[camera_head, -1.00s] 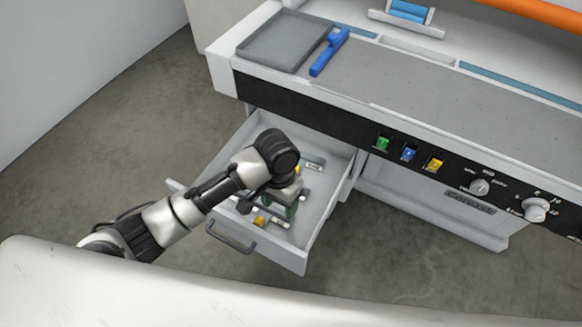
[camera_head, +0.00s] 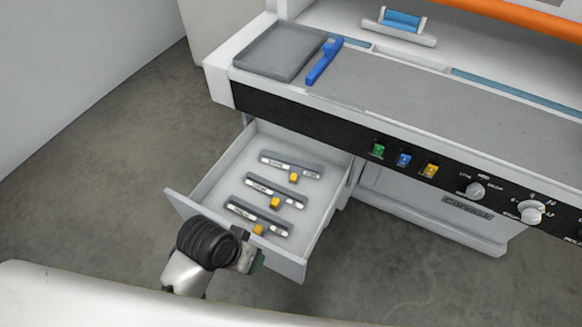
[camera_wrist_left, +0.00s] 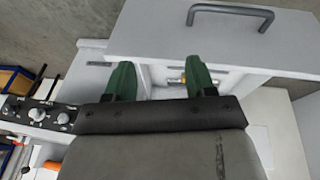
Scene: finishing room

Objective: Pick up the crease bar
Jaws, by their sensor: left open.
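An open drawer (camera_head: 200,190) holds three grey bars, each with a white label and a yellow tab: a back bar (camera_head: 291,165), a middle bar (camera_head: 276,190) and a front bar (camera_head: 257,216). The labels are too small to read, so I cannot tell which is the crease bar. My left gripper (camera_head: 250,260) is at the drawer's front edge, nearer to me than the bars and partly hidden by its wrist.
The drawer front with its handle (camera_wrist_left: 230,14) lies close to the gripper. Above the drawer, the machine's top holds a grey tray (camera_head: 255,62) and a blue tool (camera_head: 323,62). Buttons and knobs (camera_head: 475,190) line its front. The floor at left is clear.

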